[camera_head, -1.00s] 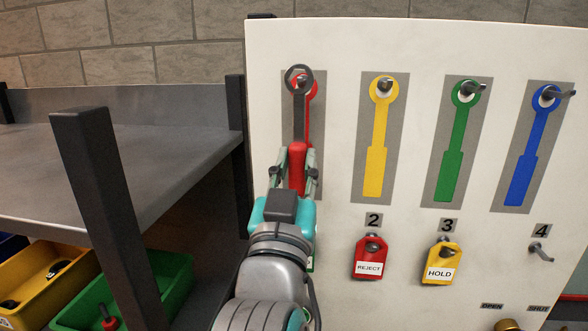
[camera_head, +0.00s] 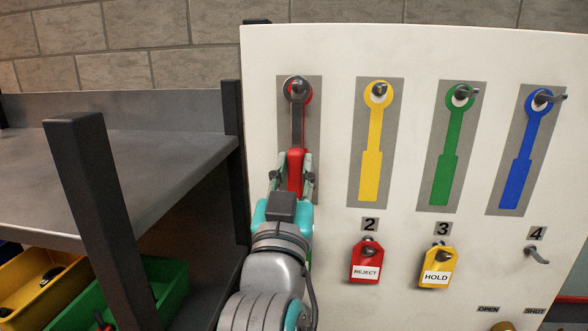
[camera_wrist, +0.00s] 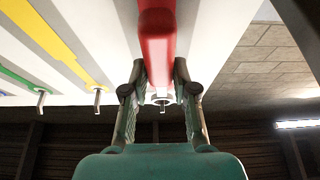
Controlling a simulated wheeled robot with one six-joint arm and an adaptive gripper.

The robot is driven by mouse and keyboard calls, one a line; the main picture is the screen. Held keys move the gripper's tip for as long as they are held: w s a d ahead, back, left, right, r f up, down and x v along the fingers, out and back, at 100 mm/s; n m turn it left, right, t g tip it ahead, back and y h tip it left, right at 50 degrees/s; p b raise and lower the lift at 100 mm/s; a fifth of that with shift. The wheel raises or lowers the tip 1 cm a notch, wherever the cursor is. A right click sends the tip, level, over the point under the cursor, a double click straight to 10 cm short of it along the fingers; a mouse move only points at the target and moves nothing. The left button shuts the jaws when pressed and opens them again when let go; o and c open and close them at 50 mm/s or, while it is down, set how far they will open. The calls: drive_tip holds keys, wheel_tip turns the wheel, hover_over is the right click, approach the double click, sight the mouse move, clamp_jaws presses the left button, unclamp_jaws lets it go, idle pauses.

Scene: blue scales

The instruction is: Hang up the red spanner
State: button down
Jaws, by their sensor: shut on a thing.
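The red spanner (camera_head: 296,165) has a red handle and a dark metal shank with a ring at the top. It stands upright in front of the leftmost grey panel with a red outline (camera_head: 309,98). Its ring (camera_head: 289,84) lies over the leftmost peg (camera_head: 299,88), whose tip shows within the ring, so the ring appears to be around the peg. My gripper (camera_head: 294,178) is shut on the red handle. In the wrist view the handle (camera_wrist: 157,40) runs up between the two fingers (camera_wrist: 160,95). How close the ring is to the board is unclear.
The white board (camera_head: 335,40) also has yellow (camera_head: 371,170), green (camera_head: 442,180) and blue (camera_head: 515,175) outlines with pegs. Red (camera_head: 366,268) and yellow (camera_head: 436,270) tags hang below. A grey shelf (camera_head: 120,150) with a dark post (camera_head: 95,190) stands close on the left.

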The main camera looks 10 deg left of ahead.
drive_tip(key=c, duration=0.8)
unclamp_jaws()
drive_tip(key=shift+s, duration=0.1)
idle(0.6)
drive_tip(key=shift+s+a, duration=0.1)
drive_tip(key=shift+s, duration=3.25)
drive_tip(key=shift+s, duration=0.1)
